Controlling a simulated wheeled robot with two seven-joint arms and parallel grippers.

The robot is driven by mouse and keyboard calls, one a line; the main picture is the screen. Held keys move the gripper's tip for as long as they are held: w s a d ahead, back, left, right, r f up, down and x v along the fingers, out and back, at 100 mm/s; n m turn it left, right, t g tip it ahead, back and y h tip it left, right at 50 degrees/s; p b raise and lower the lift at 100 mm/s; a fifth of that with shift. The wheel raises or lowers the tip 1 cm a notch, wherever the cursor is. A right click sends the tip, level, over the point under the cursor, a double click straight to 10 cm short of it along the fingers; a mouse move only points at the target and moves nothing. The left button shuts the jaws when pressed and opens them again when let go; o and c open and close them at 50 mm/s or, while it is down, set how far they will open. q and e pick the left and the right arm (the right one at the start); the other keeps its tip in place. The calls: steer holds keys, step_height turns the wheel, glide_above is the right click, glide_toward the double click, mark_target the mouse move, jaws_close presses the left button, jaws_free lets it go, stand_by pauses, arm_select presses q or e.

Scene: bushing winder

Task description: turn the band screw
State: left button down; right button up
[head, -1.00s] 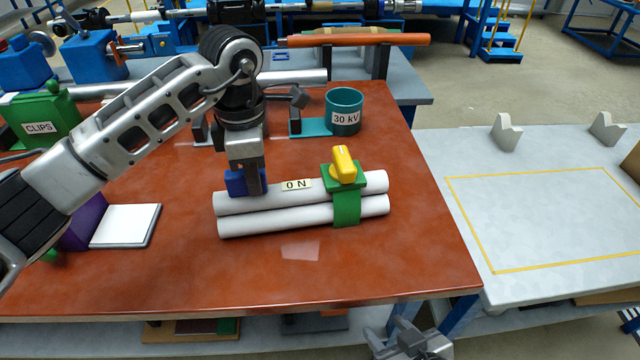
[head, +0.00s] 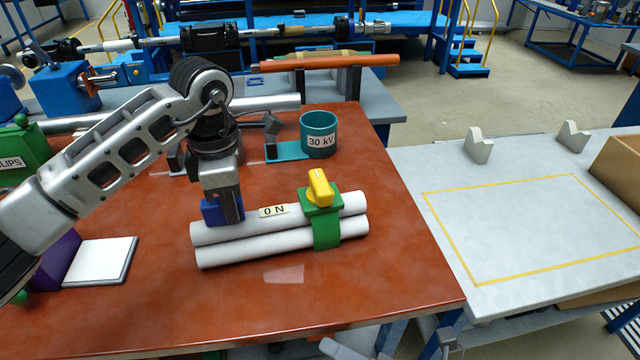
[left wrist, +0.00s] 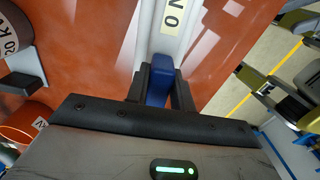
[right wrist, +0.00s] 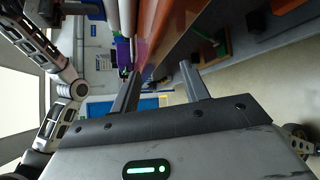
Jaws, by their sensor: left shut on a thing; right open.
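The yellow band screw (head: 319,188) stands on top of the green band (head: 327,232), which is around two white tubes (head: 285,245) on the red-brown table. Its wing-like head is upright. My left gripper (head: 223,212) is shut on a blue block (left wrist: 158,88) at the tubes' left end, left of an "ON" label (head: 273,211). My right gripper (right wrist: 160,70) is open and empty, with its fingers apart in the right wrist view. It is low, near the table's front edge, and away from the screw. Only parts of the right arm show at the bottom of the head view.
A teal "30 kV" cup (head: 318,135) stands behind the tubes. A white pad (head: 98,262) lies at left. A grey table (head: 550,270) with a yellow outline and two notched supports stands at right. The red-brown table (head: 400,290) is clear in front and right of the tubes.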

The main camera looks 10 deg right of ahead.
mark_target(320, 186)
steer(key=w+r+n+t, duration=0.1)
steer(key=w+r+n, duration=0.1)
steer(key=w+a+r+n+t, duration=0.1)
steer(key=w+r+n, duration=0.1)
steer(key=r+n, duration=0.1)
steer(key=w+a+r+n+t+h, duration=0.1)
steer(key=w+r+n, duration=0.1)
steer(key=n, duration=0.1)
steer(key=shift+w+a+r+t, duration=0.15)
steer(key=shift+a+r+t, duration=0.05)
steer(key=shift+r+t, duration=0.2)
steer(key=w+r+t+h, duration=0.1)
steer(key=w+h, duration=0.1)
steer(key=w, duration=0.3)
steer(key=w+d+r+m+t+h, duration=0.1)
steer(key=w+h, duration=0.2)
steer(key=w, duration=0.3)
steer(key=w+d+r+t+h, duration=0.1)
steer(key=w+r+h, duration=0.1)
steer(key=w, duration=0.3)
steer(key=shift+w+d+m+t+h, duration=0.3)
steer(key=shift+w+m+h, duration=0.1)
steer(key=shift+h, duration=0.2)
steer(key=c, duration=1)
